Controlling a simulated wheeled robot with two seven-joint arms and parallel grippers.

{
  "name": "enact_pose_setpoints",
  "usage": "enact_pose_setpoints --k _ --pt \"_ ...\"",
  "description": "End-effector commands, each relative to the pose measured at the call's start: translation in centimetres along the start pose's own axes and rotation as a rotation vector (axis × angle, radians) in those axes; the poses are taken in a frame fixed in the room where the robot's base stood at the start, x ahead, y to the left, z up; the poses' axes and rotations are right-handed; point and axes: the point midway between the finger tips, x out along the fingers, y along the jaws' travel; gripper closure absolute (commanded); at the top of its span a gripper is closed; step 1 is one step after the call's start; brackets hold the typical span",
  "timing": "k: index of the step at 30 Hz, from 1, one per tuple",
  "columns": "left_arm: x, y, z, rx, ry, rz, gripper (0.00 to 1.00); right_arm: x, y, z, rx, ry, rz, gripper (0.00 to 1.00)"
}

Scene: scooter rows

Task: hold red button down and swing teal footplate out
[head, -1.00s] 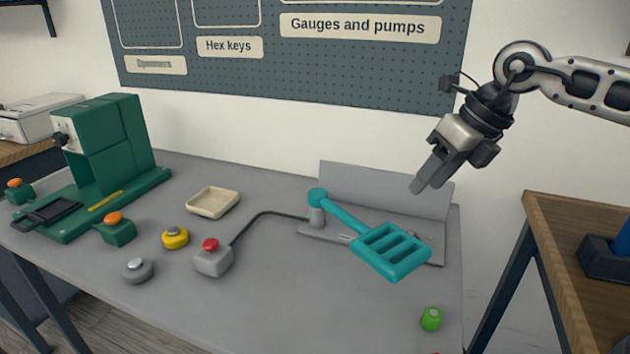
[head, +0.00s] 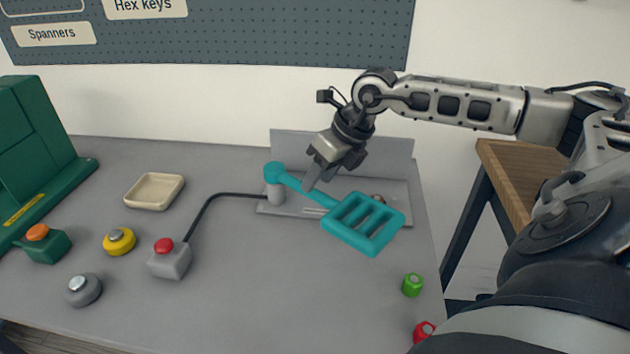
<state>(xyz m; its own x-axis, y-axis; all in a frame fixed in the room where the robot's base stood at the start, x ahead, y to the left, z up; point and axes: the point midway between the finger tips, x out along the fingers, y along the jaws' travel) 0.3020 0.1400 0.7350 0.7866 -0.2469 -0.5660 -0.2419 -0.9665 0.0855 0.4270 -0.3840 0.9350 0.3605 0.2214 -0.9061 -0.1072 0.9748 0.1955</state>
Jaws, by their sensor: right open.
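The red button (head: 164,245) sits on top of a grey box (head: 170,264) left of centre on the bench, and nothing touches it. A dark cable runs from the box to the grey post (head: 275,194). The teal footplate (head: 364,223) is a slotted plate on an arm that pivots at the post. My left gripper is not in view.
A grey knob (head: 83,290), a yellow button (head: 118,241) and a cream tray (head: 154,191) stand left. A green machine (head: 32,150) with an orange button (head: 38,233) is at far left. A green cap (head: 412,285) and a red piece (head: 424,331) lie right. The bench front centre is clear.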

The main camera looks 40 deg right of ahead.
Motion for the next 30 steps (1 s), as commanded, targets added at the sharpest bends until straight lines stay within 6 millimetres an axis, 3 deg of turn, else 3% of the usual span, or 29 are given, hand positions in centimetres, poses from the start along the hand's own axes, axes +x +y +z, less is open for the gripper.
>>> enact_pose_setpoints --k 6,17,21,22,30 --pt "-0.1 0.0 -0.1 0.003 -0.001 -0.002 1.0 2.4 0.0 0.0 0.001 0.001 0.0 0.57" --pt "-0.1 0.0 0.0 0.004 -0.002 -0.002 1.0 2.8 0.0 0.0 0.001 0.0 -0.001 0.57" --pt "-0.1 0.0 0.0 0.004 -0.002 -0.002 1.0 2.8 0.0 0.0 0.001 0.0 -0.001 0.96" --pt "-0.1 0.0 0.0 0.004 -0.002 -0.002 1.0 2.8 0.0 0.0 0.001 0.0 -0.001 1.0" --pt "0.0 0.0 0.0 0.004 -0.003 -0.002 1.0 3.0 0.6 0.3 0.006 -0.003 -0.002 1.0"
